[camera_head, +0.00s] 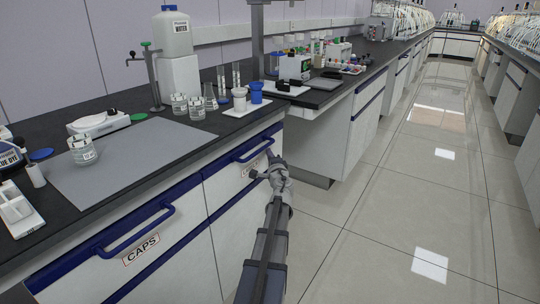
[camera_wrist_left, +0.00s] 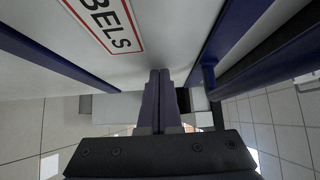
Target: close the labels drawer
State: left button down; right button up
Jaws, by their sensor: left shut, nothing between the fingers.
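The labels drawer (camera_head: 226,181) is in the bench front, right of the caps drawer, with a blue bar handle (camera_head: 257,151). In the head view its front looks close to flush with the caps drawer; I cannot tell whether a small gap remains. Its label (camera_wrist_left: 107,22) shows the letters BELS in the left wrist view. My left gripper (camera_head: 256,173) is in front of the drawer, below the handle, partly covering the label. Its fingers (camera_wrist_left: 158,78) are shut together and empty, close to the white front; contact cannot be told. My right gripper is not in view.
The caps drawer (camera_head: 135,255) has its own protruding blue handle (camera_head: 135,232). Bottles, beakers and a grey mat (camera_head: 125,160) are on the dark benchtop. Another bench (camera_head: 335,130) stands further along. The tiled floor (camera_head: 420,220) to the right is clear.

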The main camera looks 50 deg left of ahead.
pick_arm(q)
jog(key=w+d+v, duration=0.1)
jog(key=w+v, duration=0.1)
jog(key=v, duration=1)
jog(key=shift+d, duration=0.65)
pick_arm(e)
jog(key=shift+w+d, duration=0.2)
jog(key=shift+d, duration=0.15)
pick_arm(q)
jog(key=shift+w, duration=0.1)
